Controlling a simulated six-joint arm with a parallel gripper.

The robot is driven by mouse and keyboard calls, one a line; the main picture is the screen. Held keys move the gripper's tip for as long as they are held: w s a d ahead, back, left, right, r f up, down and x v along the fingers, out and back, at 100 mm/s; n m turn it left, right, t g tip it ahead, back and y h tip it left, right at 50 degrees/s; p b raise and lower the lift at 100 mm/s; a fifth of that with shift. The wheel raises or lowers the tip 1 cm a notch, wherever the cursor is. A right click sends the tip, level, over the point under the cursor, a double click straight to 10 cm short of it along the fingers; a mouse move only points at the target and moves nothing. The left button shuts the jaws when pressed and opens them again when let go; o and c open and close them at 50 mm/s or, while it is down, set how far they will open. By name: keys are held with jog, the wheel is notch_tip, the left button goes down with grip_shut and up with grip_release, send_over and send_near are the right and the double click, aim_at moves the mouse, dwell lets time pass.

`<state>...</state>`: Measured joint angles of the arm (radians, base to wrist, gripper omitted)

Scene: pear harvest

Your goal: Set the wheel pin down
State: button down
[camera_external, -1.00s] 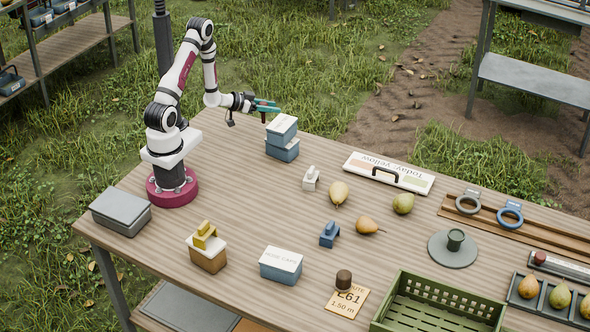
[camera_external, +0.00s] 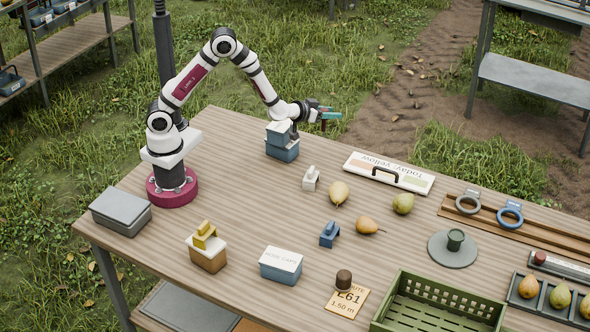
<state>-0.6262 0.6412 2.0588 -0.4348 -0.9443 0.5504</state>
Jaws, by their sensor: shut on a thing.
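My gripper (camera_external: 328,116), with teal fingers, is held in the air above the back edge of the table (camera_external: 235,235), to the right of the stacked blue boxes. It is shut on the wheel pin, of which only a small dark reddish bit (camera_external: 323,126) shows at the fingers. The pin's shape and tilt are too small to tell. It is clear of the table top and touches nothing else that I can see.
The stacked blue boxes (camera_external: 282,152) stand under my wrist, partly hidden. A white sign (camera_external: 410,180) with a handle lies to the right. Pears (camera_external: 339,192), small blocks (camera_external: 329,234) and a green crate (camera_external: 400,318) are spread nearer. Bare wood lies between them.

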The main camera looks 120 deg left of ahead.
jog(key=w+d, duration=0.4)
jog(key=d, duration=0.1)
jog(key=shift+n, duration=0.3)
jog(key=shift+s+a+f, duration=0.65)
jog(key=shift+a+f, duration=1.05)
jog(key=shift+f, duration=0.3)
jog(key=shift+s+a+f, duration=0.65)
jog(key=shift+a+f, duration=1.05)
jog(key=shift+f, duration=0.35)
jog(key=shift+s+a+f, duration=0.65)
jog(key=shift+a+f, duration=1.05)
jog(key=shift+f, duration=0.3)
jog(key=shift+f, duration=0.1)
jog(key=shift+c, duration=2.2)
grip_release()
